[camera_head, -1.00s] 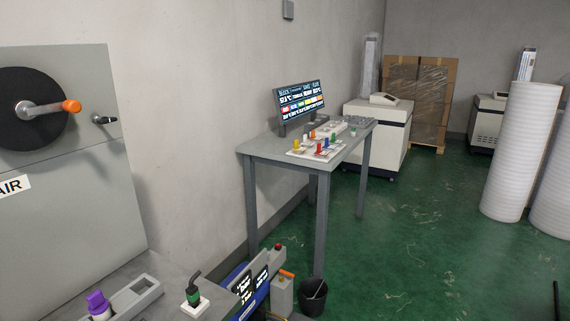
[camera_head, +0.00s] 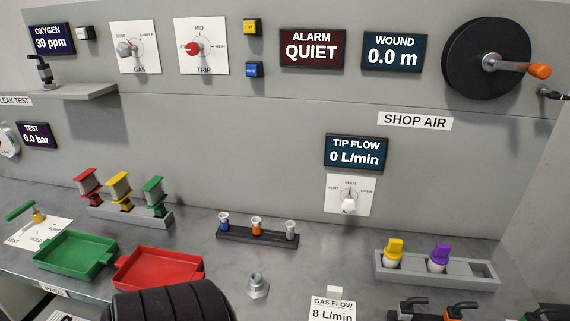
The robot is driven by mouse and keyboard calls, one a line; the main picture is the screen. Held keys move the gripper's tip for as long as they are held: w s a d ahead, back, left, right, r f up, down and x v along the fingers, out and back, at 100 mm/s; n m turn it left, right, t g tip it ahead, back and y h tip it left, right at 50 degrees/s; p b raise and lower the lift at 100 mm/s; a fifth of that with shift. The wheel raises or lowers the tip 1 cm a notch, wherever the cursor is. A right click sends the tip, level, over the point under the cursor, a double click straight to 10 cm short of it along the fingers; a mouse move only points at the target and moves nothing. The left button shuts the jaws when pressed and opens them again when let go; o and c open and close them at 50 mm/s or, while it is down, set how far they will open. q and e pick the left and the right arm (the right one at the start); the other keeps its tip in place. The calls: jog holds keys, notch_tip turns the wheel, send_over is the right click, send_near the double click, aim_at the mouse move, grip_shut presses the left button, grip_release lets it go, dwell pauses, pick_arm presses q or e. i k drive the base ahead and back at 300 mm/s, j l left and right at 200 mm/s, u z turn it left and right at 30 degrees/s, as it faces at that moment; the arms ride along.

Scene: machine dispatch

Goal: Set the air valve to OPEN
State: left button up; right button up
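A white knob (camera_head: 348,206) sits on a white square dial plate (camera_head: 333,205) on the grey back panel, below the tip flow display (camera_head: 356,153) reading 0 L/min and the "SHOP AIR" label (camera_head: 415,121). The plate's small print seems to read SHUT at the top and OPEN at the right; the left word is hard to read. The knob's mark seems to point up toward SHUT, but it is small. Neither of my grippers is in view.
Below the knob, a dark rack (camera_head: 257,236) holds small coloured pieces. A grey holder (camera_head: 432,271) with yellow and purple tops stands to the right. A hose reel (camera_head: 489,60) with an orange handle is at upper right. Green (camera_head: 75,257) and red (camera_head: 158,270) trays lie left.

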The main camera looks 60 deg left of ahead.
aim_at(348, 204)
jog(key=u, duration=1.45)
